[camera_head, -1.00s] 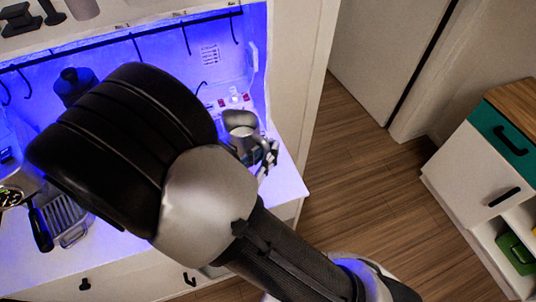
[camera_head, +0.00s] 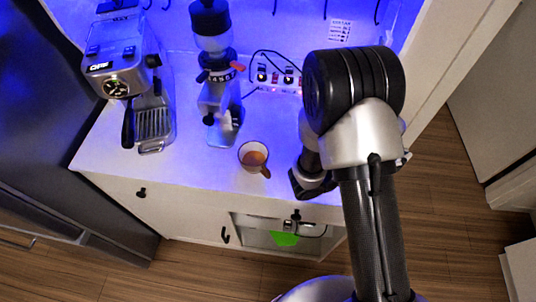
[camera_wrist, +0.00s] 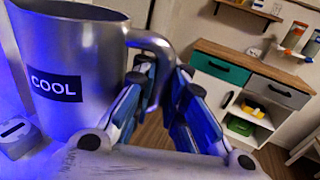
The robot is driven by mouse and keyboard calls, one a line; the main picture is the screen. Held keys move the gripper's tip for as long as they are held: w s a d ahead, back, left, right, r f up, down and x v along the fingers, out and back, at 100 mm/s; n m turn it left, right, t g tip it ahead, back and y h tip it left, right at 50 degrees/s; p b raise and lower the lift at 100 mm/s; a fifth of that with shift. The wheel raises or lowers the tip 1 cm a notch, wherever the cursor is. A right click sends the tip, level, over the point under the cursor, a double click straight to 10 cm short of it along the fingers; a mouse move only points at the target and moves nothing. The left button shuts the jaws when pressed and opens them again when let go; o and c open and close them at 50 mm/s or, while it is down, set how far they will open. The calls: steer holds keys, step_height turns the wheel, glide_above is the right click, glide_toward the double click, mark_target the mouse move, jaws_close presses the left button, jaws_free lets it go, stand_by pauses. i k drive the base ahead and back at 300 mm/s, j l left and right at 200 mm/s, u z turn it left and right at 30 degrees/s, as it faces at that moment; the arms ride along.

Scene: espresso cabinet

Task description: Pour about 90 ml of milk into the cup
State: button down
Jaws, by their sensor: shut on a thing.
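A metal milk pitcher (camera_wrist: 70,55) with a dark "COOL" label fills the left of the wrist view, close to the camera. My gripper (camera_wrist: 160,85) is shut on the pitcher's handle, with blue-lined fingers on both sides of it. The pitcher looks roughly upright; its contents are hidden. In the head view, my arm hides the pitcher and the fingertips. The cup (camera_head: 254,156) stands on the white counter, with brown liquid inside and its handle toward the lower right. My arm is to the right of the cup.
An espresso machine (camera_head: 125,60) stands at the left of the counter (camera_head: 200,180) and a grinder (camera_head: 218,85) behind the cup. A power strip (camera_head: 275,78) lies near the back wall. The counter's front edge is just before the cup.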

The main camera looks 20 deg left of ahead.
mark_target(253, 155)
steer(key=k, duration=0.85)
steer(key=k+u, duration=0.2)
steer(key=u, duration=0.25)
steer(key=k+j+u, duration=0.1)
steer(key=u, duration=0.35)
steer(key=i+l+u, duration=0.15)
steer(key=l, duration=0.2)
steer(key=i+l+u, duration=0.1)
steer(key=l, duration=0.25)
steer(key=i+l+u, duration=0.15)
steer(key=l, duration=0.25)
steer(key=i+l, duration=0.15)
steer(key=l, duration=0.15)
steer(key=i+l, duration=0.15)
steer(key=l, duration=0.2)
steer(key=i+l, duration=0.35)
steer(key=l, duration=0.3)
